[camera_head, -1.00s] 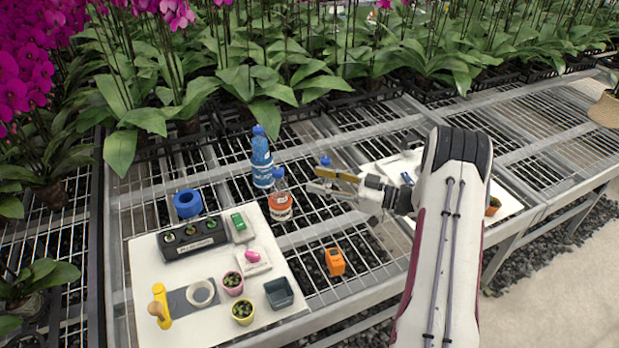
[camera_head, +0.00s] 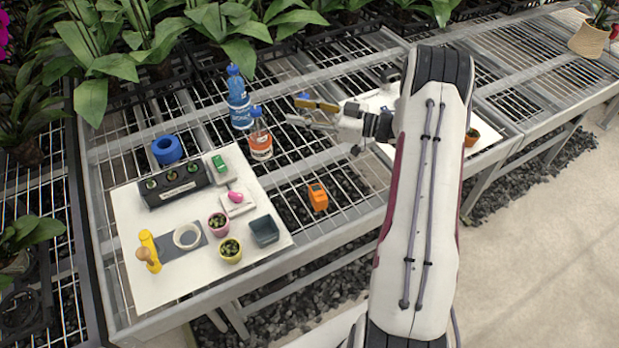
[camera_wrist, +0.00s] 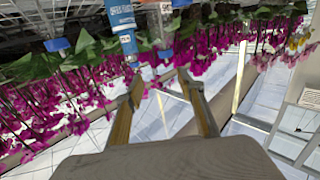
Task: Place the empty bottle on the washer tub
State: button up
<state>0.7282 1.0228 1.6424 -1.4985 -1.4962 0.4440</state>
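My gripper (camera_head: 294,109) points left above the wire bench, its two fingers apart with nothing seen between them. In the wrist view, which is upside down, the fingers (camera_wrist: 160,88) are also spread. A clear bottle with a blue cap and orange label (camera_head: 260,142) stands just left of the fingertips. A taller blue bottle (camera_head: 239,103) stands behind it. I cannot tell which bottle is empty. A small dark square tub (camera_head: 264,230) sits on the white board; whether it is the washer tub is unclear.
An orange device (camera_head: 318,197) stands on the open wire mesh. Orchids line the back. Another white board lies behind my arm.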

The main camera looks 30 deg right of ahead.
jog(key=w+r+m+t+h, duration=0.1)
jog(key=w+r+h, duration=0.25)
jog(key=r, duration=0.35)
jog(key=w+r+m+t+h, duration=0.1)
jog(key=w+r+h, duration=0.25)
jog(key=r, duration=0.25)
jog(key=s+a+r+m+g+h, duration=0.15)
jog(key=s+r+m+h, duration=0.25)
jog(key=s+r+h, duration=0.5)
jog(key=s+a+f+m+g+y, duration=0.1)
jog(key=s+a, duration=0.4)
jog(key=s, duration=0.7)
jog(key=s+a+f+m+g+y, duration=0.1)
jog(key=s+a+g, duration=0.3)
jog(key=s, duration=0.8)
jog(key=s+a+f+m+g+y, duration=0.1)
jog(key=s+a+f+g+y, duration=0.1)
jog(key=s+a, duration=0.5)
jog(key=s, duration=0.5)
jog(key=shift+a+f+g, duration=0.25)
jog(key=shift+a+g, duration=0.1)
